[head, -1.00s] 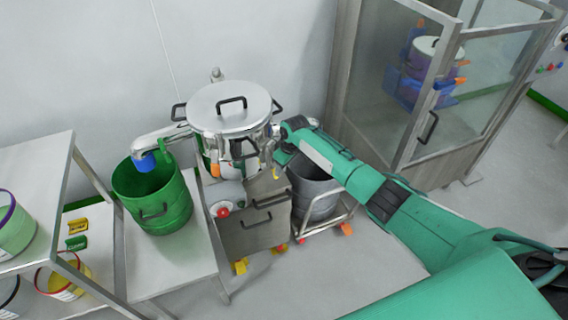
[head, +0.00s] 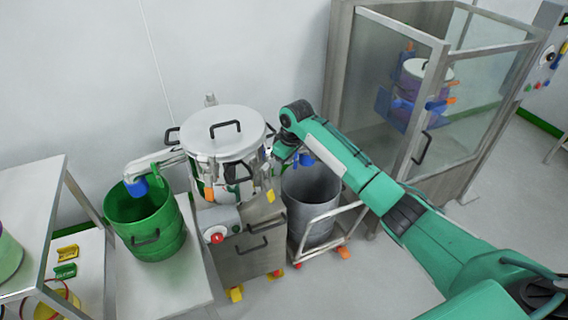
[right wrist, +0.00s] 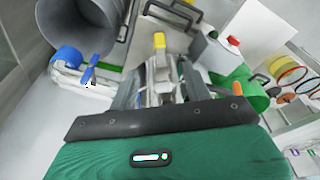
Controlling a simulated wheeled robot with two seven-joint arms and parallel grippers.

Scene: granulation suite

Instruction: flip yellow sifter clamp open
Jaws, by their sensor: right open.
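The yellow sifter clamp (head: 271,196) hangs at the right front of the round steel sifter (head: 224,142), below its lid. In the right wrist view the yellow clamp (right wrist: 159,40) shows ahead of the fingers, roughly in line with the gap between them. An orange clamp (head: 209,194) sits at the sifter's left front and also shows in the right wrist view (right wrist: 234,75). My right gripper (right wrist: 158,82) is open and empty. In the head view it (head: 280,158) is at the sifter's right side, its fingertips partly hidden. My left gripper is out of view.
A spout with a blue end (head: 136,187) leads into a green bin (head: 146,222) on the left. A grey bin (head: 312,205) on a cart stands right of the sifter. A glass-doored cabinet (head: 440,120) is behind right. Shelves (head: 35,215) stand far left.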

